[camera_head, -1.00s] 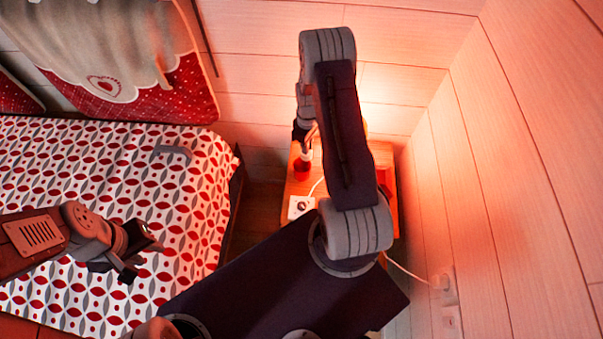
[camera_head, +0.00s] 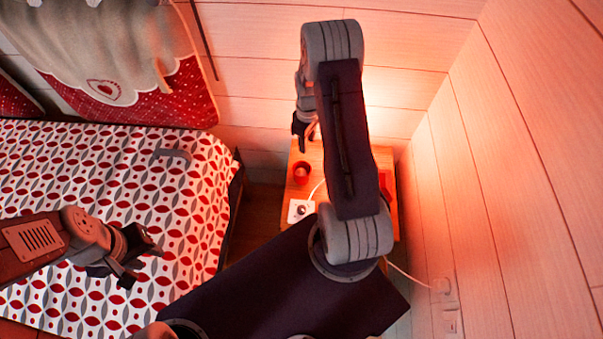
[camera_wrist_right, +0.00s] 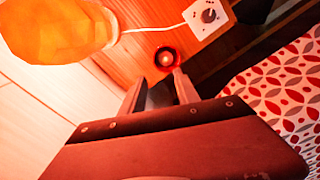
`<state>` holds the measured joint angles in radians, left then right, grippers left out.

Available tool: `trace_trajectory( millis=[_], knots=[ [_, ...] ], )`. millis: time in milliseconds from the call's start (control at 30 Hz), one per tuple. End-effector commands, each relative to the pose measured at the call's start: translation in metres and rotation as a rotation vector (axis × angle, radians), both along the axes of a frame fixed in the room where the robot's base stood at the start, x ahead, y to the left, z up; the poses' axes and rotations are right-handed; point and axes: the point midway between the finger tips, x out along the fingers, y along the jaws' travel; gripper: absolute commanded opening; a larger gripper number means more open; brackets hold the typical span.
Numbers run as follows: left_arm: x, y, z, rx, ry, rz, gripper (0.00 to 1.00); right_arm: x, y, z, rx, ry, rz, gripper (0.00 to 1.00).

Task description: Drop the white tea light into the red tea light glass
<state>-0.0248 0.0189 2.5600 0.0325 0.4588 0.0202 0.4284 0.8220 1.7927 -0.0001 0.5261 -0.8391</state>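The red tea light glass (camera_head: 302,174) stands upright on the wooden bedside table, and it also shows in the right wrist view (camera_wrist_right: 157,62). The white tea light (camera_wrist_right: 166,59) appears as a pale disc inside the glass. My right gripper (camera_head: 305,142) is above the glass, clear of it. In the right wrist view its two fingers (camera_wrist_right: 160,88) are apart with nothing between them. My left gripper (camera_head: 143,262) is over the bed, open and empty, far from the table.
A white box with a dark knob (camera_head: 299,210) and a cord sits on the table (camera_head: 301,152) near the glass. A glowing lamp (camera_wrist_right: 58,25) stands close by. The wooden wall (camera_head: 500,150) bounds the right side. The bed (camera_head: 100,180) fills the left.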

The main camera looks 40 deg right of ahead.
Motion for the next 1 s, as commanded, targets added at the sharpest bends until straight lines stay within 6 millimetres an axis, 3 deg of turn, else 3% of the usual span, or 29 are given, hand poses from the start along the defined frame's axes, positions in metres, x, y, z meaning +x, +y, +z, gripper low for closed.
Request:
trace_trajectory(
  millis=[100, 233, 900, 1000],
  knots=[
    [0.0, 0.0, 0.001, 0.0, 0.0, 0.0, 0.36, 0.001, 0.0, 0.024, -0.001, -0.003, 0.0, 0.38],
    [0.0, 0.0, 0.002, 0.0, 0.0, 0.0, 0.36, 0.0, 0.0, 0.036, 0.0, 0.0, 0.0, 0.38],
    [0.0, 0.0, 0.002, 0.0, 0.0, 0.0, 0.36, 0.0, 0.001, 0.037, 0.001, 0.001, 0.002, 0.38],
    [0.0, 0.0, 0.003, 0.0, 0.0, 0.0, 0.36, 0.012, 0.012, 0.048, -0.01, -0.024, 0.041, 0.38]
  ],
)
